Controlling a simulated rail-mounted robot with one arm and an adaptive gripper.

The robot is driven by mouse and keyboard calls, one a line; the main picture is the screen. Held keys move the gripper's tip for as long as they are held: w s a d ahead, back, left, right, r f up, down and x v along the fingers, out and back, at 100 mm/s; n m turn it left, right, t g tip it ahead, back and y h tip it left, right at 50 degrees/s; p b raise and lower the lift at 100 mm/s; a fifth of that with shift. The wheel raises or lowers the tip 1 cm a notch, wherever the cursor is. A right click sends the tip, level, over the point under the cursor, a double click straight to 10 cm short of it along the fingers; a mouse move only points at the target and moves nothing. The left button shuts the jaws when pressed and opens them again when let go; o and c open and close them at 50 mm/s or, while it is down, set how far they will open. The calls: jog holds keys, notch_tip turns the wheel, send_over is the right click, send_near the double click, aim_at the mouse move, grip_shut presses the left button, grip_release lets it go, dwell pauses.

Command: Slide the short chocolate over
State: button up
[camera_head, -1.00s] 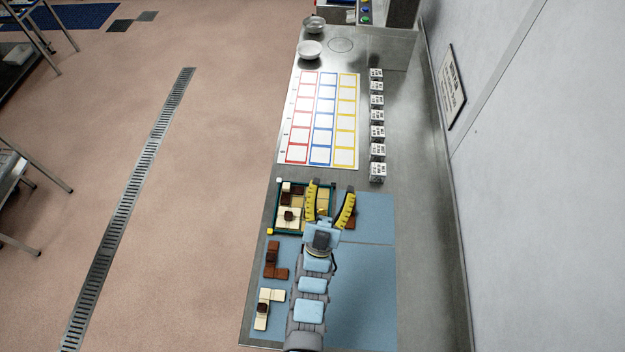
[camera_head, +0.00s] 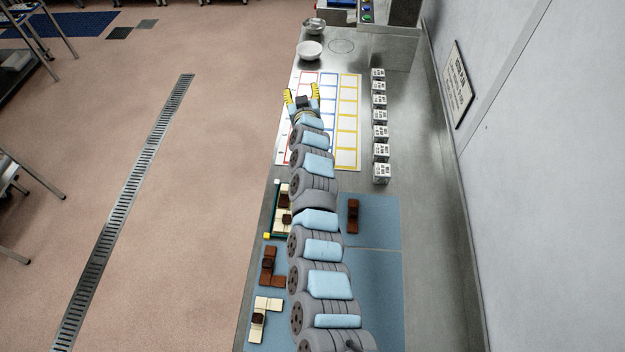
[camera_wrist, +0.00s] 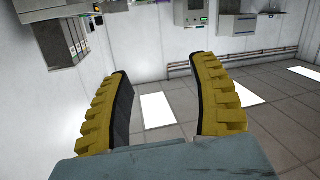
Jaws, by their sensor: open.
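A short, straight dark-brown chocolate piece (camera_head: 353,215) with a raised knob lies on the blue mat, right of my arm. A brown L-shaped piece (camera_head: 268,268) and a cream piece with a brown knob (camera_head: 262,318) lie on the mat to the left. The green-edged tray (camera_head: 274,222) holds cream and brown pieces; my arm hides most of it. My gripper (camera_head: 302,92) is beyond the tray, over the grid sheet, away from all the chocolates. In the wrist view my gripper (camera_wrist: 165,95) is open, with nothing between its yellow fingers.
The white sheet (camera_head: 344,120) has red, blue and yellow outlined squares, partly hidden by my arm. A row of white printed cubes (camera_head: 380,132) stands to its right. Two bowls, one white (camera_head: 310,50), stand at the far end. A wall runs along the right.

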jog(key=s+a+f+n+g+y+b, duration=0.3)
jog(key=s+a+n+g+b, duration=0.1)
jog(key=a+n+g, duration=0.35)
jog(key=s+d+f+n+g+h+b, duration=0.1)
jog(key=s+d+f+n+g+h, duration=0.1)
jog(key=s, duration=0.7)
jog(key=s+d+f+n+g+h+b, duration=0.2)
jog(key=s+d+f+n+g, duration=0.2)
jog(key=s+d+g, duration=0.3)
jog(key=shift+s+d+f, duration=0.55)
jog(key=shift+s+d, duration=0.1)
jog(key=shift+s, duration=0.55)
notch_tip(320, 180, down, 16)
jog(key=shift+a, duration=0.1)
jog(key=shift+f, duration=0.7)
